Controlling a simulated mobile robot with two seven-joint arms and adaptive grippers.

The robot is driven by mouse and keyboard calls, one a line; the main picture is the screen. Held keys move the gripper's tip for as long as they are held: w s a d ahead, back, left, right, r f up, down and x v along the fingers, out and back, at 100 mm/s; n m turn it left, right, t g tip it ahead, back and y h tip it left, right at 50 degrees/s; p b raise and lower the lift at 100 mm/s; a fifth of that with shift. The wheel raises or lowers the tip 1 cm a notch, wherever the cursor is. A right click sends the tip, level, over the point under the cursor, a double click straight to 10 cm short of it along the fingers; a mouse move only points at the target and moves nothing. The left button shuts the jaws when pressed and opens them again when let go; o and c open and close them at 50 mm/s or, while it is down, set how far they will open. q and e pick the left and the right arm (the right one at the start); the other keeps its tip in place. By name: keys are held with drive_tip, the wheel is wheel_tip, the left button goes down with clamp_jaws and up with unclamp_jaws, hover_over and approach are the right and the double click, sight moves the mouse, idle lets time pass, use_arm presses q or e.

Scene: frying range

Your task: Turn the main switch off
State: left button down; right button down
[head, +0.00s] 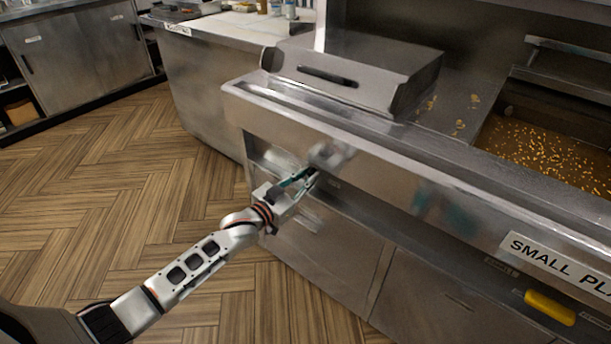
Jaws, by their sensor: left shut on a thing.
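My left gripper (303,182) reaches in from the lower left to the front of the steel frying range (390,165). Its fingers are shut at a small grey knob-like part (328,154) on the front panel, which I take to be the main switch. The fingers and the blur there hide much of the switch, so its setting cannot be read. My right gripper is not in view.
A fryer basin (550,145) with floating bits is at the right. A yellow handle (550,307) sits low at the right. The wooden floor (110,180) at the left is clear.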

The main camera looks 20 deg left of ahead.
use_arm(q)
drive_tip(key=m, duration=0.2)
drive_tip(key=d+m, duration=0.1)
drive_tip(key=m, duration=0.2)
drive_tip(key=f+m, duration=0.1)
drive_tip(key=m, duration=0.2)
drive_tip(key=shift+s+d+p, duration=0.25)
drive_tip(key=shift+s+p, duration=0.05)
drive_tip(key=shift+p, duration=0.1)
drive_tip(key=m, duration=0.3)
drive_tip(key=shift+s+d+f, duration=0.1)
drive_tip(key=shift+d+f, duration=0.05)
drive_tip(key=shift+f, duration=0.2)
drive_tip(key=shift+d+f+m+b, duration=0.1)
drive_tip(key=shift+f+m+b, duration=0.15)
drive_tip(key=shift+m, duration=0.35)
drive_tip(key=shift+f+m+b, duration=0.1)
drive_tip(key=shift+m+b, duration=0.15)
drive_tip(key=shift+m, duration=0.35)
drive_tip(key=shift+f+m, duration=0.15)
drive_tip(key=shift+m, duration=0.75)
drive_tip(key=shift+m+b, duration=0.35)
drive_tip(key=shift+m, duration=0.15)
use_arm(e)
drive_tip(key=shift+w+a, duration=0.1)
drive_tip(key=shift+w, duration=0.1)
